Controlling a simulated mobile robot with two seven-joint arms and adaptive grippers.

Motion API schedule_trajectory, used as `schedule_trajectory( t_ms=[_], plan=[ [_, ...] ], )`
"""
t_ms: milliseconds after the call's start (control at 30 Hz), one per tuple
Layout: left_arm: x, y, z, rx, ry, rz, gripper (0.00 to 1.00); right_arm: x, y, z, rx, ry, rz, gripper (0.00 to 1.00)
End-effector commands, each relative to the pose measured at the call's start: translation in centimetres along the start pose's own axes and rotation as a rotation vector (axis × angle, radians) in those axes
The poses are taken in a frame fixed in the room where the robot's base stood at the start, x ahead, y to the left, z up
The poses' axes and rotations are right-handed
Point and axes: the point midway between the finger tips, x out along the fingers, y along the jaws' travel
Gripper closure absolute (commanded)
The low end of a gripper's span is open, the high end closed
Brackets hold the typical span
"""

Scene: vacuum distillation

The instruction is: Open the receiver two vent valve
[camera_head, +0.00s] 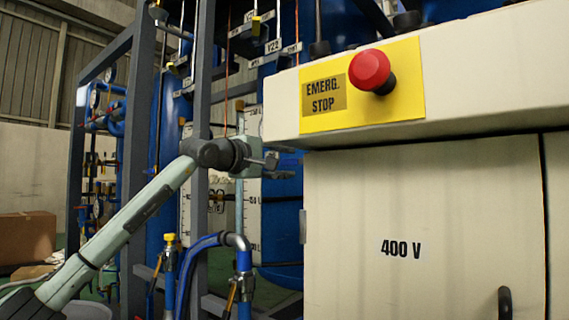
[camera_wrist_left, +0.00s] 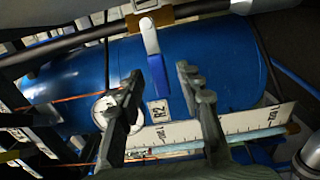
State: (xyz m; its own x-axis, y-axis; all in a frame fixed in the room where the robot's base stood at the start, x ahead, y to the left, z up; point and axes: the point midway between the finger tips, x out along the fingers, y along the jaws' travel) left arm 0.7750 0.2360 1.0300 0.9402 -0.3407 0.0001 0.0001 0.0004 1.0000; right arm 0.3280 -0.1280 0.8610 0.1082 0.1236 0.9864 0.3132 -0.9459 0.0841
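My left gripper (camera_head: 270,162) reaches in from the left in the head view, in front of the blue vessels. In the left wrist view its two fingers (camera_wrist_left: 158,72) are spread apart, with nothing held. A lever handle (camera_wrist_left: 155,68), white at its top and blue below, shows between the fingertips; I cannot tell the depth gap or any contact. Behind it is a blue vessel (camera_wrist_left: 78,75) with a label reading R2 (camera_wrist_left: 158,112). The lever looks like the receiver two valve handle. It cannot be made out in the head view. My right gripper is not in view.
A cream cabinet (camera_head: 400,185) marked 400 V, with a red emergency stop button (camera_head: 369,70), fills the right side close to the left gripper. Dark frame posts (camera_head: 133,150) and blue pipes (camera_head: 244,262) stand around the arm. A cardboard box (camera_head: 27,238) lies at far left.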

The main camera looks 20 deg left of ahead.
Motion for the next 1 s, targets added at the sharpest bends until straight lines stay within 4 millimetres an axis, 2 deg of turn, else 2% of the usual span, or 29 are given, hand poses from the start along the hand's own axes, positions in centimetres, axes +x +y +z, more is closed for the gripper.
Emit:
schedule_trajectory(
  t_ms=[233,533,1000],
  plan=[
    [0.09,0.0,-0.01,0.001,0.0,0.0,0.64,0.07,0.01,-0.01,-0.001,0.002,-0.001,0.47],
    [0.08,-0.02,-0.01,0.0,0.0,0.0,1.0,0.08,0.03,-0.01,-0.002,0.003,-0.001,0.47],
    [0.07,0.13,-0.01,0.009,0.0,0.0,1.0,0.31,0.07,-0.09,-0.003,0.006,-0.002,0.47]
  ],
)
